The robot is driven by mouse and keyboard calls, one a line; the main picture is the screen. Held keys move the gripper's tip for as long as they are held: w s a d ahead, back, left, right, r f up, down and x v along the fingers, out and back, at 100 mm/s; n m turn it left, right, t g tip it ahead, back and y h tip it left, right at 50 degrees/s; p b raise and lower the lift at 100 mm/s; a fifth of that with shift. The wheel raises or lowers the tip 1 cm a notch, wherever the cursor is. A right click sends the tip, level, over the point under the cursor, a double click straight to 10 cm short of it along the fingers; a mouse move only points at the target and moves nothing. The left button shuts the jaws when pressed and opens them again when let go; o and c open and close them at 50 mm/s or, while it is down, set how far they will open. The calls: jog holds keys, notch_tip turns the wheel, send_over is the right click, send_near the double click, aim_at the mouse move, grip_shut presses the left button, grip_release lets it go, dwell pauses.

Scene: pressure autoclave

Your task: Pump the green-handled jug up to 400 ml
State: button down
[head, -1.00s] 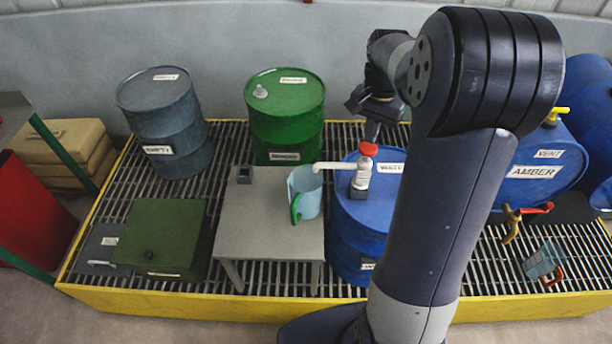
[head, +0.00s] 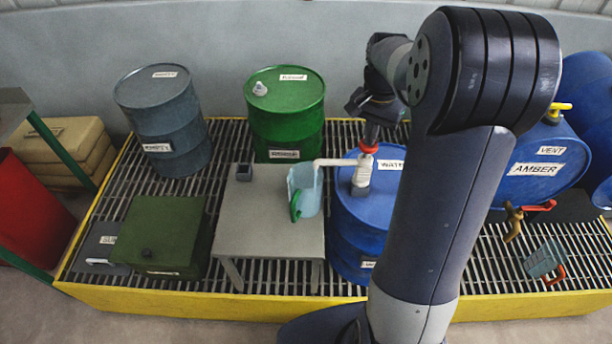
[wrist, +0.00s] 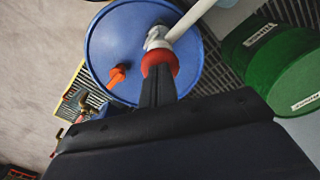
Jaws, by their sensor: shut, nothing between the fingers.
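The light-blue jug (head: 309,192) with a green handle (head: 295,206) stands upright on the grey table under the pump's white spout (head: 335,162). Its liquid level and marks are too small to read. The pump (head: 362,176) rises from the top of a blue drum (head: 362,222). My gripper (head: 370,132) is shut and points down over the pump's red knob (head: 369,149). In the wrist view my shut fingertips (wrist: 158,80) overlap the red knob (wrist: 160,62) and appear to touch it, with nothing held between them.
A small dark box (head: 244,172) sits on the grey table (head: 258,230). Green (head: 286,125) and grey (head: 165,120) drums stand behind, and a dark green crate (head: 165,235) is left. A brass tap (head: 513,222) and another jug (head: 543,260) are right.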

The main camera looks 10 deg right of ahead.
jog(key=shift+f+b, duration=0.8)
jog(key=shift+f, duration=0.7)
jog(key=shift+r, duration=0.25)
jog(key=shift+r+p, duration=2.1)
jog(key=shift+r, duration=0.15)
jog(key=shift+f, duration=0.2)
